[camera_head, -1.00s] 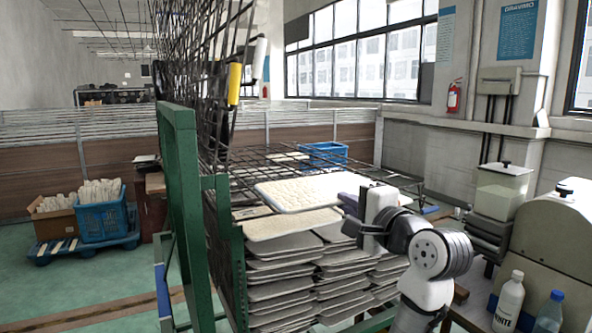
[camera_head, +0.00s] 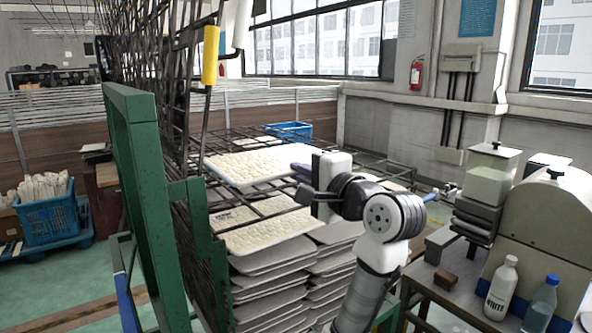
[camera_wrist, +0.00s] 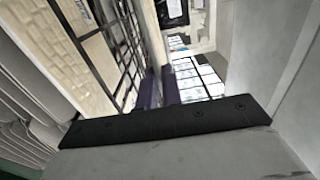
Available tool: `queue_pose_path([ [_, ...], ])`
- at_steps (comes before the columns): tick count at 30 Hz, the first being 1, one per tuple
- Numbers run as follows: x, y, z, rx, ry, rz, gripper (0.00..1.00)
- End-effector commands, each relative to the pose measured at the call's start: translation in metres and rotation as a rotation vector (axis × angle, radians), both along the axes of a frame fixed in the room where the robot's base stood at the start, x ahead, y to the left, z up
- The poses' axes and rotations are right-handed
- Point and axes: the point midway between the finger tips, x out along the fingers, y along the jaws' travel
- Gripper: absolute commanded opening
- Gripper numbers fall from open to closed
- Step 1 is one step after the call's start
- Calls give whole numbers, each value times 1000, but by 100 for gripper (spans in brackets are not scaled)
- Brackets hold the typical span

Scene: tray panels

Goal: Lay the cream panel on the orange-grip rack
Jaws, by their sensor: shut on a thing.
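My gripper (camera_head: 300,172) is shut on the right edge of a cream panel (camera_head: 245,164) with a textured face and holds it roughly flat. The panel is over the black wire rack (camera_head: 285,205), close above its bars; whether it touches them I cannot tell. The orange-yellow grip (camera_head: 210,55) is on a wire rack that stands raised at the upper left. In the wrist view, the purple fingers (camera_wrist: 160,90) are close together, and a cream textured surface shows at the left.
Stacked trays with another cream panel (camera_head: 265,233) on top lie below the wires. A green frame post (camera_head: 140,180) stands at left. At right, bottles (camera_head: 502,288) and a machine (camera_head: 550,225) stand on a table. A blue crate (camera_head: 290,130) is behind.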

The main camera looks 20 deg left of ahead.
Motion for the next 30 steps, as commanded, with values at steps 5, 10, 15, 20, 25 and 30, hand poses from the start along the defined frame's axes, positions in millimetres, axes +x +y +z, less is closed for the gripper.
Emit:
queue_pose_path([
  [5,0,0,-13,0,3,0,0],
  [10,0,0,-32,1,1,0,0],
  [15,0,0,-52,1,-1,1,0],
  [20,0,0,-65,0,0,0,0],
  [25,0,0,-76,0,0,0,0],
  [30,0,0,-81,0,0,0,0],
])
